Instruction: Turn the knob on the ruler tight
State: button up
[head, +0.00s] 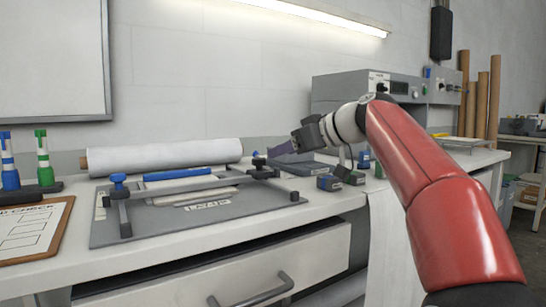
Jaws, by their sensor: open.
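A ruler bar (215,183) lies across the dark grey board (165,232) on the bench, with a blue handle strip (178,174) behind it. A blue knob (118,179) stands upright at the left end of the bar, on a dark foot. A darker knob (259,162) stands at the right end. My gripper (284,149) is above the bench, up and to the right of the right knob, pointing left. It is open and looks apart from the knob. The fingers are small and dark here, and I cannot see anything between them.
A white roll (165,155) lies behind the board. A clipboard (32,230) and blue and green bottles (42,158) are at left. Small dark blocks (329,182) sit right of the board, below my arm. A grey machine (340,90) stands at back right. A drawer (230,270) is below.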

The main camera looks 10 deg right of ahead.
aim_at(263, 159)
jog(key=p+x, duration=0.1)
jog(key=x, duration=0.5)
jog(key=shift+w+a+f, duration=0.1)
jog(key=shift+w+a, duration=0.1)
jog(key=shift+w, duration=0.05)
jog(key=c, duration=1)
